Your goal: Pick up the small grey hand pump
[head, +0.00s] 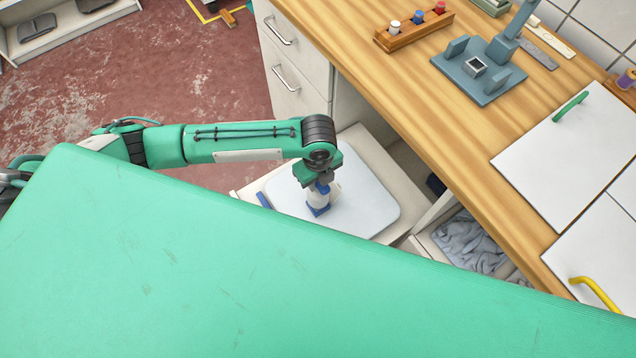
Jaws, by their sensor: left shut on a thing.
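My left gripper (321,184) points down over a white tray-like surface (372,212) in a low open drawer or shelf beside the wooden counter. It is shut on a small pale grey piece with blue ends, which looks like the hand pump (319,203). The pump is upright, with its blue base low over the white surface; I cannot tell whether it touches. The jaws cover its upper part. My right gripper is not in view.
The wooden counter (420,118) runs along the right, with a blue-grey stand (480,75), a rack of spools (412,30) and white lids (565,140). A bin of grey cloth (475,243) is below its edge. Drawers (290,60) stand behind my arm.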

